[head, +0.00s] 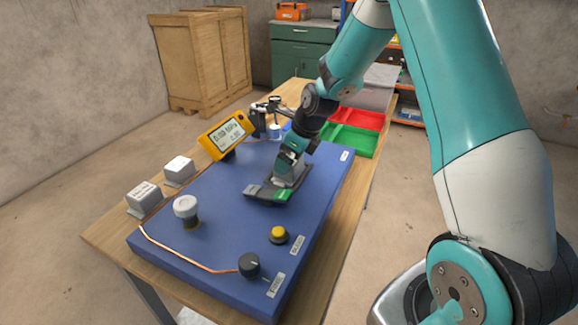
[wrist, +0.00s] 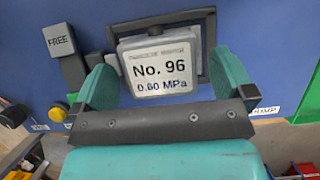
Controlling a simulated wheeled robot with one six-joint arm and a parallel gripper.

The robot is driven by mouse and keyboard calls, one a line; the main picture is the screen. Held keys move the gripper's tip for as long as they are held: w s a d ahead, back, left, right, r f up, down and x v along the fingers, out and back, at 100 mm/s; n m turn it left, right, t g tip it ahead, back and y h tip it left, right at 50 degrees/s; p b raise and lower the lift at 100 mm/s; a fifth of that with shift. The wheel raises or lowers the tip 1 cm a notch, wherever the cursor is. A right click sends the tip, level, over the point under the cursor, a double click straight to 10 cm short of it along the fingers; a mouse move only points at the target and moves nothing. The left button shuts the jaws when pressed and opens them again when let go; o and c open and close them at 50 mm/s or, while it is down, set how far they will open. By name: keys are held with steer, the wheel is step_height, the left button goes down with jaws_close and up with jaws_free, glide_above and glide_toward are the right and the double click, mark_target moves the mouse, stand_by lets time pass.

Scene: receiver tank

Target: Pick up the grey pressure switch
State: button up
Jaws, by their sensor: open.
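The grey pressure switch (wrist: 158,73) is a box with a white label reading "No. 96" and "0.60 MPa"; its small top line is unclear. In the wrist view it stands in front of a dark rectangular frame (wrist: 205,42) on the blue board. My gripper (wrist: 163,66) is open, its two green fingers on either side of the switch. I cannot tell whether they touch it. In the head view my gripper (head: 281,184) is low over the middle of the blue board (head: 225,243), and the arm largely hides the switch.
A yellow gauge (head: 228,135) stands behind. Two labelled grey blocks (head: 145,198) (head: 180,171) are at the left. A white-capped fitting (head: 187,208), black knob (head: 249,265) and yellow button (head: 278,235) stand in front. Red (head: 362,118) and green (head: 353,140) trays lie beyond the board.

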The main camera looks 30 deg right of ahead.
steer(key=shift+w+a+f, duration=0.15)
steer(key=shift+f, duration=0.35)
steer(key=shift+r, duration=0.1)
steer(key=c, duration=1.2)
